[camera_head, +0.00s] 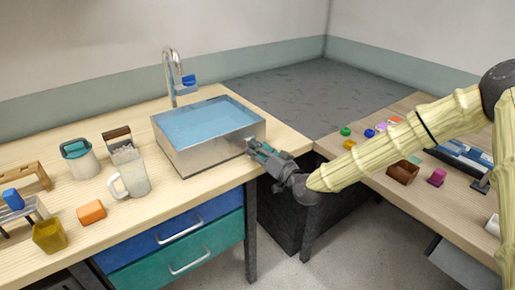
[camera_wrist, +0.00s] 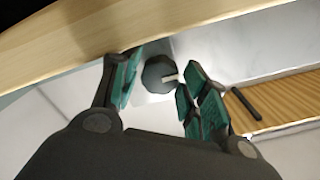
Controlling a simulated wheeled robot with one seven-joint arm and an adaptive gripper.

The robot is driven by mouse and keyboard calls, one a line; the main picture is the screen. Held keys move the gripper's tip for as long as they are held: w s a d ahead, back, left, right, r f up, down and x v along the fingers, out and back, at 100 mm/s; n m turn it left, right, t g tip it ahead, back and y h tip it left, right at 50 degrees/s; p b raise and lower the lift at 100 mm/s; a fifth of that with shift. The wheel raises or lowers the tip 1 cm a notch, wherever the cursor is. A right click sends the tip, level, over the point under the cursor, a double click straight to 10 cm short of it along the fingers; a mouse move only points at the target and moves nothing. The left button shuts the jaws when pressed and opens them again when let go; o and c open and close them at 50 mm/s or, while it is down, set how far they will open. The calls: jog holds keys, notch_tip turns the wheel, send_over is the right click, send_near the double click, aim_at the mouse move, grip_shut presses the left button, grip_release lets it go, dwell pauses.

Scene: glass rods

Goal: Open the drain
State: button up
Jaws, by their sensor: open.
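A metal basin (camera_head: 205,152) filled with blue water stands on the wooden counter, below a curved tap (camera_head: 171,75). My gripper (camera_head: 255,150) is at the basin's right front side, its fingers pointing at the wall. In the head view the valve is mostly hidden by my gripper.
Blue (camera_head: 172,237) and teal (camera_head: 205,262) drawers are below the counter. A second table (camera_head: 455,215) with small coloured items lies under my arm.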

jog(key=shift+w+a, duration=0.4)
jog(key=shift+w, duration=0.2)
jog(key=shift+c, duration=0.2)
jog(key=c, duration=0.7)
